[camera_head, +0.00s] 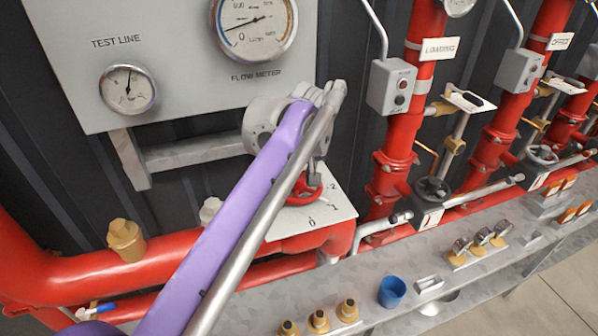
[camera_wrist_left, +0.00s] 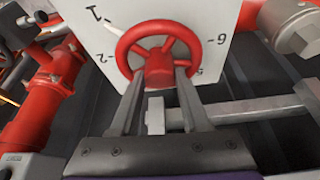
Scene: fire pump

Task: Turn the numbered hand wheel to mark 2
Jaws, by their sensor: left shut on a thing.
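The red hand wheel (camera_head: 303,191) sits on a white plate (camera_head: 338,213) with numbers. My left arm and gripper partly hide it in the head view. In the left wrist view the red wheel (camera_wrist_left: 128,46) shows almost whole, with marks 1, 2, 5 and 6 on the white plate (camera_wrist_left: 205,14) around it. A pale pointer stands out from the wheel's rim close to mark 1. My left gripper (camera_wrist_left: 160,78) has its two fingers on either side of a red part at the near side of the wheel and is shut on it. My right gripper is not in view.
A grey panel with a test line gauge (camera_head: 128,90) and a flow meter (camera_head: 254,28) stands behind my arm. Red pipes (camera_head: 400,120) rise at the right. A grey bench (camera_head: 365,270) with brass fittings and a blue cup (camera_head: 391,292) runs along the front.

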